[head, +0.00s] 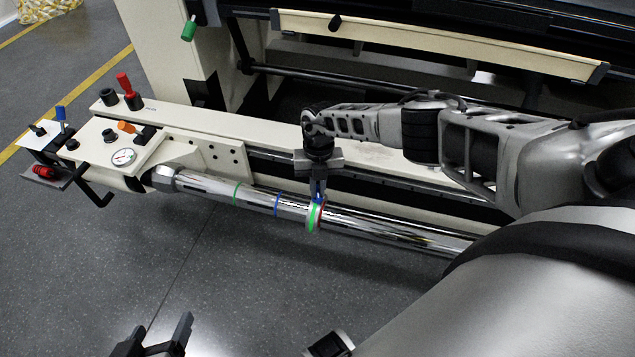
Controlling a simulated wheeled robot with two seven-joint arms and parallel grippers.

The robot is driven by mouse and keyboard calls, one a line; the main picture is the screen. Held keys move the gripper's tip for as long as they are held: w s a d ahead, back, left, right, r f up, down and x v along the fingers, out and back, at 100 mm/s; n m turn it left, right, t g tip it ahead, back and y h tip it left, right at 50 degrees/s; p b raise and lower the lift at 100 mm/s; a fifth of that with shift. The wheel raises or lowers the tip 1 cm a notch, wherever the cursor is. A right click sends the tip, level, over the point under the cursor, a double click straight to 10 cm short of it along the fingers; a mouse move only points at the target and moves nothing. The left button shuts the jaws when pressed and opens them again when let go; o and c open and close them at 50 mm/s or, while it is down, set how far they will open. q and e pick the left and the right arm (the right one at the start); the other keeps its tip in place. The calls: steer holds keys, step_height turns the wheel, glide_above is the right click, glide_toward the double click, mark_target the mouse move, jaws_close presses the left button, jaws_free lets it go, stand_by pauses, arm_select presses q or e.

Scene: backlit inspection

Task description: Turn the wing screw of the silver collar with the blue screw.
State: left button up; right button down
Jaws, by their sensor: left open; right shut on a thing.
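The silver collar (312,224) sits around a long chrome bar (375,228), with green and red marks on or beside it. Its blue wing screw (319,198) points up from the top and is mostly hidden by the fingers. My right gripper (318,191) comes down from above, shut on the blue screw. My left gripper (156,334) is open and empty at the bottom edge, over the floor and well apart from the bar.
A cream panel (110,145) with knobs, levers and a gauge (123,157) stands at the left. A cream rail runs behind the bar. Open floor lies in front.

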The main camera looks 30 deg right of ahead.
steer(key=shift+m+p, duration=0.3)
steer(key=shift+m, duration=0.6)
arm_select(q)
steer(key=shift+s+a+r+t, duration=0.15)
steer(key=shift+s+r, duration=0.05)
steer(key=shift+r, duration=0.2)
steer(key=shift+s+a+r+t, duration=0.15)
steer(key=shift+r, duration=0.25)
arm_select(e)
steer(key=shift+m, duration=0.3)
arm_select(q)
steer(key=shift+r, duration=0.1)
arm_select(e)
steer(key=c, duration=1.5)
jaws_free()
